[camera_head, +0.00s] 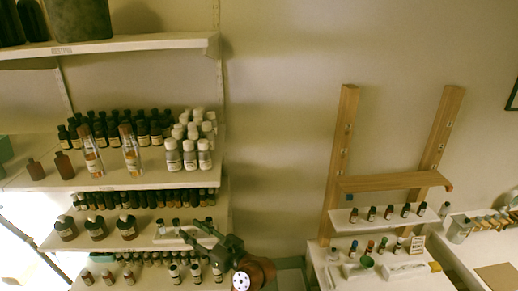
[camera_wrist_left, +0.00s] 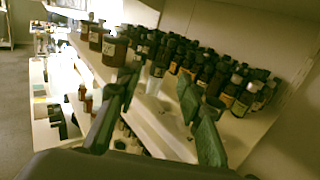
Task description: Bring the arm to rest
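My left gripper (camera_head: 192,230) is in front of the lower shelves of the left rack in the head view, with its two dark fingers pointing left. In the left wrist view the gripper (camera_wrist_left: 158,78) is open, with its fingers well apart and no object held between them. Brown bottles on a shelf show beyond the fingertips, including a dark labelled bottle (camera_wrist_left: 116,50) to the left. My right gripper is in neither view.
The left rack has a middle shelf (camera_head: 105,178) with dark bottles and white-capped bottles (camera_head: 189,153). A wooden stand (camera_head: 390,182) with a small bottle shelf (camera_head: 375,222) is at right. Bare wall (camera_head: 275,150) lies between them.

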